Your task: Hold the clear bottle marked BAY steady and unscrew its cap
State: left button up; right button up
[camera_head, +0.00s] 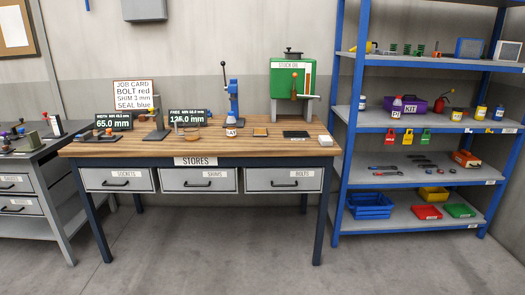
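I cannot pick out a clear bottle with a readable BAY label. A small container (231,131) with a white label stands on the workbench in front of the blue press; its lettering is too small to read surely. A bottle with a reddish cap (397,107) and a white label stands on the blue shelf unit at the right, beside a purple box. Its label is also not surely readable. Neither of my grippers shows in the head view.
The wooden workbench (290,147) carries digital displays, a blue press (234,102) and a green dispenser (292,80). Several small jars (482,113) stand on the blue shelf unit (430,128). A grey side bench (28,150) is at the left. The floor (200,250) in front is clear.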

aim_at(231, 122)
jog(key=i+l, duration=0.1)
jog(key=i, duration=2.1)
